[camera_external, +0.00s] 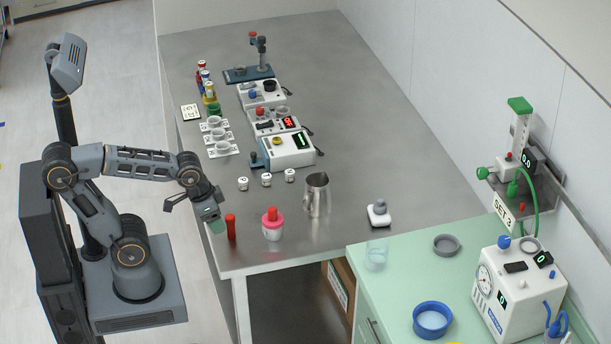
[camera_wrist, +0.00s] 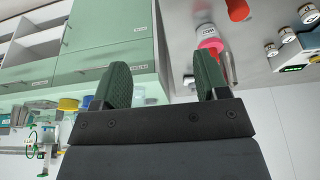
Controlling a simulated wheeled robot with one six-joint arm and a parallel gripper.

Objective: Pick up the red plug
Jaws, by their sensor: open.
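A slim red cylinder (camera_external: 231,227) stands upright near the front left corner of the steel table. A white cup with a pink collar has a red plug (camera_external: 271,214) in its top, to the right of the cylinder. In the wrist view the red plug (camera_wrist: 206,31) with its pink collar shows beyond the right finger, and the red cylinder (camera_wrist: 238,10) is at the top edge. My gripper (camera_external: 215,226) is at the table's left edge, left of the red cylinder and apart from it. Its green-padded fingers (camera_wrist: 163,82) are open, with nothing between them.
A metal jug (camera_external: 317,195) stands right of the cup. Several small white jars (camera_external: 266,180) and instruments (camera_external: 288,150) are farther back. A green counter (camera_external: 395,290) adjoins at right.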

